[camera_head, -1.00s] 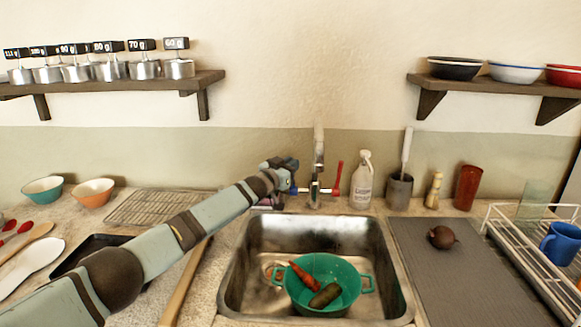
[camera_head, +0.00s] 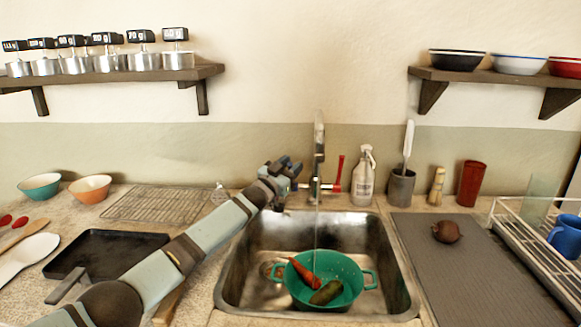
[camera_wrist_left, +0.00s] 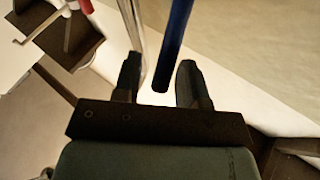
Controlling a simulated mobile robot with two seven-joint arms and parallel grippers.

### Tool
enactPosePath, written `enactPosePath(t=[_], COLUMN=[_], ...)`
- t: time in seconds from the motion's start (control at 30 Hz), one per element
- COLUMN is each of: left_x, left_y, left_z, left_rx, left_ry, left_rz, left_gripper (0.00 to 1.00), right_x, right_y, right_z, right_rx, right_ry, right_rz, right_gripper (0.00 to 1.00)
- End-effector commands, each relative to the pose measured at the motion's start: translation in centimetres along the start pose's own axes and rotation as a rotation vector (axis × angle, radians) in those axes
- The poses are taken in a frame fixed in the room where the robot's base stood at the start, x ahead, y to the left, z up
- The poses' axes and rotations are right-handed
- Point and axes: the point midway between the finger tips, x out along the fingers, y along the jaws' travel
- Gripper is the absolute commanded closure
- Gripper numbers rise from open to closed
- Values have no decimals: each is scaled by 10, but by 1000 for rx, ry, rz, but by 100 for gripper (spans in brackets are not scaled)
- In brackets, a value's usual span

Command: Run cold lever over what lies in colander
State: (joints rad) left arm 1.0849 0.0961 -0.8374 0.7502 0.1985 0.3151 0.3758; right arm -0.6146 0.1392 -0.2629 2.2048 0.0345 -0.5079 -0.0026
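The tap (camera_head: 318,155) stands behind the sink, with a red lever (camera_head: 339,172) on its right. The blue cold lever (camera_wrist_left: 178,35) shows in the left wrist view, its end between my left gripper's fingers with gaps on both sides. My left gripper (camera_head: 288,166) is open at the tap's left side and largely covers that lever in the head view. A thin stream of water (camera_head: 316,222) falls from the spout into the green colander (camera_head: 346,272) in the sink. An orange-red carrot (camera_head: 304,271) and a dark green cucumber-like vegetable (camera_head: 325,293) lie in it. My right gripper is not in view.
The metal sink (camera_head: 237,272) surrounds the colander. A soap bottle (camera_head: 363,180) and a utensil pot (camera_head: 401,188) stand right of the tap. A grey mat (camera_head: 450,270) holds a dark round vegetable (camera_head: 446,232). A wire rack (camera_head: 155,205) lies at left.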

Motion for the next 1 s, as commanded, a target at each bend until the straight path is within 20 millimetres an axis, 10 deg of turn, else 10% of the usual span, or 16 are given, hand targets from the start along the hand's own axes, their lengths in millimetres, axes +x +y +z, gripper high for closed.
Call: enactPosePath(t=[1.0], left_x=[-75], left_y=[0], left_z=[0], left_rx=[0], left_ry=[1], left_rz=[0], left_gripper=[62], right_x=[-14], right_y=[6], right_z=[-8], right_rx=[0], right_ry=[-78], right_rz=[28], right_gripper=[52])
